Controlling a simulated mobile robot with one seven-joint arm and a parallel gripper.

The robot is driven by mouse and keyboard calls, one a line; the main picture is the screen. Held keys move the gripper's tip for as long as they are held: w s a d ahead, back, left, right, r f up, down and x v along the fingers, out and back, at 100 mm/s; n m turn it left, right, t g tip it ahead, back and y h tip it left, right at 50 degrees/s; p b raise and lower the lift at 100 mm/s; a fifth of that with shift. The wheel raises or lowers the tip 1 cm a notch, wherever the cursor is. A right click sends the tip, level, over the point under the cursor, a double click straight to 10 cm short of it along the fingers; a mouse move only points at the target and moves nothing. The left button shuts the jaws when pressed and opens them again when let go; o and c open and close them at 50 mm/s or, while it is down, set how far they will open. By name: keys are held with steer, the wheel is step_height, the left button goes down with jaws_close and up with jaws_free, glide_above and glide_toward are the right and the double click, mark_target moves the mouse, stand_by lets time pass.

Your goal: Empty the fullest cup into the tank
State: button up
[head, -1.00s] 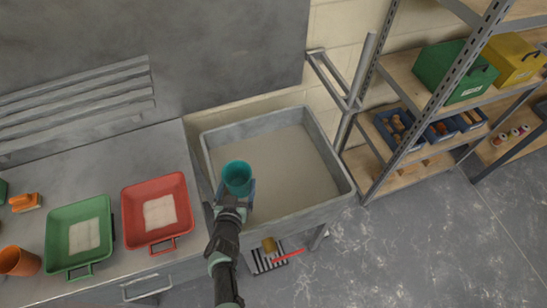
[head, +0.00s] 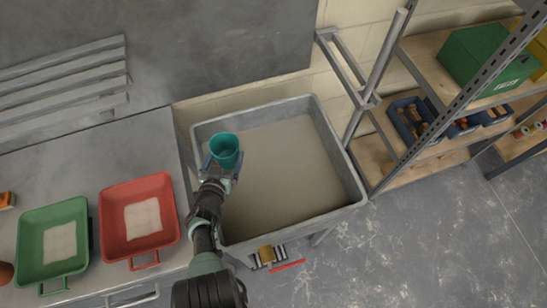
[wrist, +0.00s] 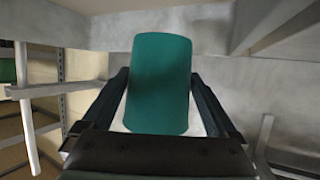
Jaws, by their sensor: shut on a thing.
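A teal cup (head: 225,149) is held between the fingers of my gripper (head: 219,172), over the left part of the grey tank (head: 345,180). In the head view I look down into its open mouth and the inside looks teal, with no contents that I can make out. In the wrist view the cup (wrist: 162,82) fills the middle, with my gripper's fingers (wrist: 164,105) shut on its two sides. The tank holds a flat grey-beige layer. An orange cup (head: 6,272) is cut off at the left edge of the head view.
A red tray (head: 112,222) and a green tray (head: 25,248), each with a pale patch inside, lie on the bench left of the tank. A metal shelf with a green box (head: 485,60) and blue bins (head: 408,122) stands at the right. A pipe frame (head: 378,75) rises behind the tank.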

steer(key=shift+s+d, duration=0.1)
steer(key=shift+d, duration=0.05)
steer(key=shift+d+f+m, duration=0.2)
steer(key=shift+d+m, duration=0.15)
steer(key=shift+m, duration=0.25)
steer(key=shift+d+f+y, duration=0.15)
steer(key=shift+f+y, duration=0.15)
steer(key=shift+f, duration=0.1)
steer(key=f+m+b, duration=0.1)
steer(key=f+b, duration=0.1)
steer(key=d+f+m+y+b, duration=0.1)
steer(key=f+b, duration=0.1)
steer(key=shift+d, duration=0.2)
steer(key=shift+d+r, duration=0.15)
steer(key=r+m+y+b, duration=0.1)
steer(key=b, duration=0.2)
steer(key=d+r+m+y+b, duration=0.1)
steer(key=m+b, duration=0.1)
steer(key=b, duration=0.1)
steer(key=d+r+m+y+b, duration=0.1)
steer(key=r+m+y+b, duration=0.1)
steer(key=b, duration=0.1)
steer(key=shift+d+r+t+b, duration=0.1)
steer(key=shift+d+t+b, duration=0.05)
steer(key=shift+t+b, duration=0.2)
